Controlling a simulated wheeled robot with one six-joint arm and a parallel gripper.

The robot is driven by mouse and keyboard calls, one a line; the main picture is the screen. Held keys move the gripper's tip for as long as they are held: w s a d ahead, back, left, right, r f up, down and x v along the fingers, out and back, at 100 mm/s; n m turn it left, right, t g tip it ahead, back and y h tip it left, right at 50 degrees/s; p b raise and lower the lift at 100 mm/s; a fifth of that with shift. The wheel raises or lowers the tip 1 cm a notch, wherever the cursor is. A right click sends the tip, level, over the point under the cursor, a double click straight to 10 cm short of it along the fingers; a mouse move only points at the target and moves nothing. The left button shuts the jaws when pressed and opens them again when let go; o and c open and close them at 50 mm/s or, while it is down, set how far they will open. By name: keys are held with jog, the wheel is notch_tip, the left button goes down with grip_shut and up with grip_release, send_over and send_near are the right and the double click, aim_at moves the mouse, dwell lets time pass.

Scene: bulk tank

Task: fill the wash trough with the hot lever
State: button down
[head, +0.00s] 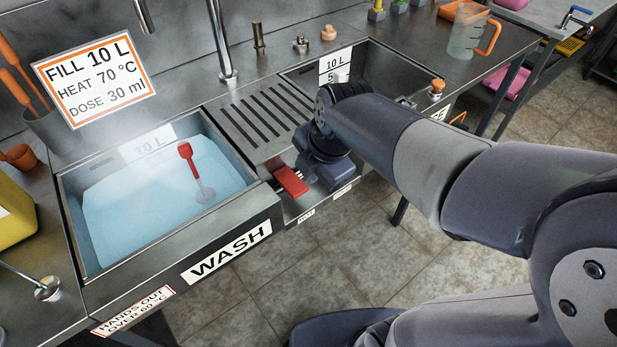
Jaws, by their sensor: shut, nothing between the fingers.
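The wash trough (70,235) is at the left, with a WASH label on its front. Pale blue water (130,215) covers its floor and reaches up near the 10 L plate (148,145) on its back wall; the exact level is hard to read. The red hot lever (290,181) is at the front of the drainboard, above a small HOT tag (306,215). My gripper (318,187) is shut and empty, just right of the lever. My wrist partly hides it, and I cannot tell whether it touches the lever.
A sign (95,78) reads fill 10 L, heat 70 °C, dose 30 ml. A spout (220,40) rises behind the drainboard (258,115). A second basin (385,65) is partly behind my arm. A jug (465,40) stands beyond.

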jog(key=shift+v, duration=1.6)
